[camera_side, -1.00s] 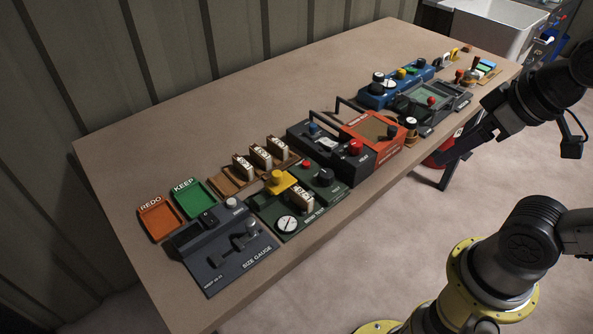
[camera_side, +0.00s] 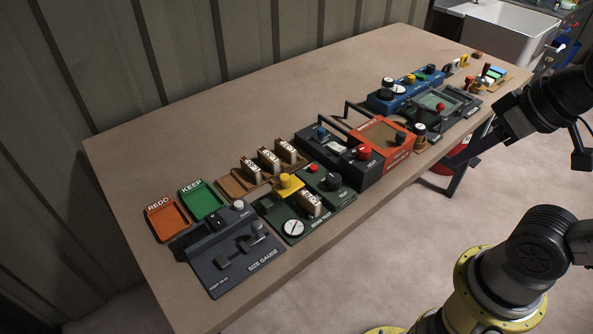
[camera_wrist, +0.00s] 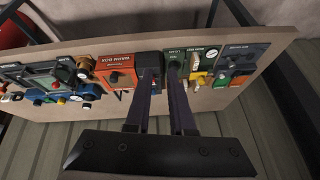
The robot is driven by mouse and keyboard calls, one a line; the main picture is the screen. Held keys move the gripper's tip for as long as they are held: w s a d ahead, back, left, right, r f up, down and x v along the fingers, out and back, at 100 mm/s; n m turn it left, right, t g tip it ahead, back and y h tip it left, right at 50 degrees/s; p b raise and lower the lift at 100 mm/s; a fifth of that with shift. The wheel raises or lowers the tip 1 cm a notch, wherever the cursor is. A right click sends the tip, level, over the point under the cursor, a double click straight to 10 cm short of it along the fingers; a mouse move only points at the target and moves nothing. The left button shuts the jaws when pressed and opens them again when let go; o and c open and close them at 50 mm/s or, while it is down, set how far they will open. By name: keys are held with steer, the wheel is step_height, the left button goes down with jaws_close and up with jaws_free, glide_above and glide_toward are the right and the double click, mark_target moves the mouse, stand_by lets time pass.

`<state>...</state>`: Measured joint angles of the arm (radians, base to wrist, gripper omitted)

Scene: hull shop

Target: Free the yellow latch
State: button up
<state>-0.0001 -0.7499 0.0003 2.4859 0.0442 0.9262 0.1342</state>
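The yellow latch (camera_side: 286,184) is a yellow block with a rounded knob on top, on the left part of a dark green unit (camera_side: 267,206). That unit also carries a round white dial (camera_side: 294,228), a tan labelled block (camera_side: 309,204), a black knob and a red button. My gripper (camera_wrist: 162,62) shows in the wrist view as two long dark fingers with a gap between them and nothing visible in it. In the side view it is at the right, beyond the table's front edge, far from the latch. Whether the latch is engaged is too small to tell.
A grey size gauge (camera_side: 229,262) stands left of the green unit, with orange (camera_side: 167,219) and green (camera_side: 202,201) trays behind. Several tan blocks stand in a wooden rack (camera_side: 232,186). Dark and orange boxes (camera_side: 379,138) with raised handles stand to the right. The table's back left is clear.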

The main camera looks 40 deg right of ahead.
steer(key=w+a+r+m+y, duration=0.1)
steer(key=m, duration=0.1)
steer(key=w+a+r+m+g+y, duration=0.1)
steer(key=w+a+m, duration=0.1)
steer(key=w+a+r+m, duration=0.1)
steer(key=w+m, duration=0.1)
steer(key=shift+w+a+r+y, duration=0.1)
steer(key=shift+a+y, duration=0.1)
steer(key=shift+y, duration=0.2)
jaws_close()
steer(key=w+f+m+g+y, duration=0.1)
steer(key=w+f+m+y, duration=0.1)
steer(key=w+m, duration=0.45)
steer(key=w+f+m+g+y, duration=0.2)
steer(key=w+m+y, duration=0.1)
steer(key=w, duration=0.7)
steer(key=w+d+f+m, duration=0.2)
steer(key=w+d+f, duration=0.2)
steer(key=f, duration=0.3)
steer(key=shift+f, duration=0.3)
steer(key=shift+a+m, duration=0.1)
steer(key=shift+m, duration=0.15)
